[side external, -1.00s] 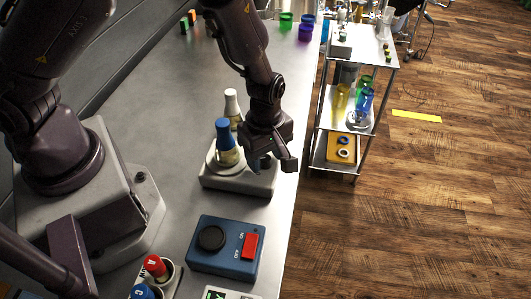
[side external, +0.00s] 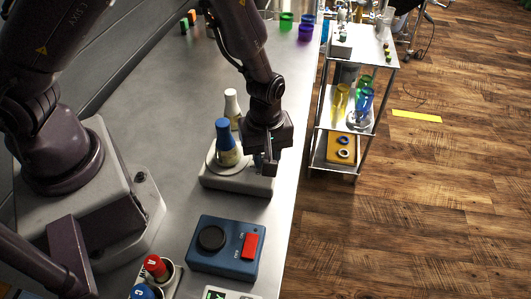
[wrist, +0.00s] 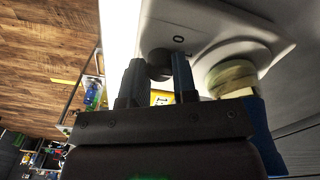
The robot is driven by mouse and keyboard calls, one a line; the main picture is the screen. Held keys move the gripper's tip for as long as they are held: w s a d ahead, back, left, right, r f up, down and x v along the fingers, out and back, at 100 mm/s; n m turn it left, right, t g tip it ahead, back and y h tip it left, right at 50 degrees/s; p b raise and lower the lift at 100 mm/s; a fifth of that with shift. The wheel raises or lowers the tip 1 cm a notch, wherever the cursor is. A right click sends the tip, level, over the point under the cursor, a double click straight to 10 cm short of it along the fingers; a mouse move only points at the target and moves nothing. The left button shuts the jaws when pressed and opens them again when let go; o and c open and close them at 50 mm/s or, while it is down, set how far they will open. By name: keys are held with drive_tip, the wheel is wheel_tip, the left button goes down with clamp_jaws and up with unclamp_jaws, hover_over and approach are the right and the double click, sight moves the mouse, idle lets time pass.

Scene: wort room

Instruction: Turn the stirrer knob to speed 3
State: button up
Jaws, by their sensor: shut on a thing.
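The stirrer (side external: 225,180) is a pale grey unit with a round plate, near the right edge of the bench. A flask with a blue top (side external: 224,135) stands on its plate. My gripper (side external: 268,168) is over the stirrer's right end, pointing down, its fingers close together. In the wrist view my gripper (wrist: 158,76) is shut on the dark stirrer knob (wrist: 160,58), which lies between the fingertips. The other speed marks and any pointer are hidden. In the side view the knob is hidden by my gripper.
A blue box (side external: 225,262) with a black dial and a red switch stands nearer the camera. A white-topped bottle (side external: 232,105) is behind the flask. Red and blue-capped bottles (side external: 156,267) stand at the front. A shelf cart (side external: 350,125) stands right of the bench.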

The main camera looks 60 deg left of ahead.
drive_tip(key=m, duration=1.4)
idle(0.7)
drive_tip(key=o, duration=0.9)
drive_tip(key=shift+r, duration=0.1)
wheel_tip(320, 180, up, 13)
drive_tip(key=shift+f, duration=0.1)
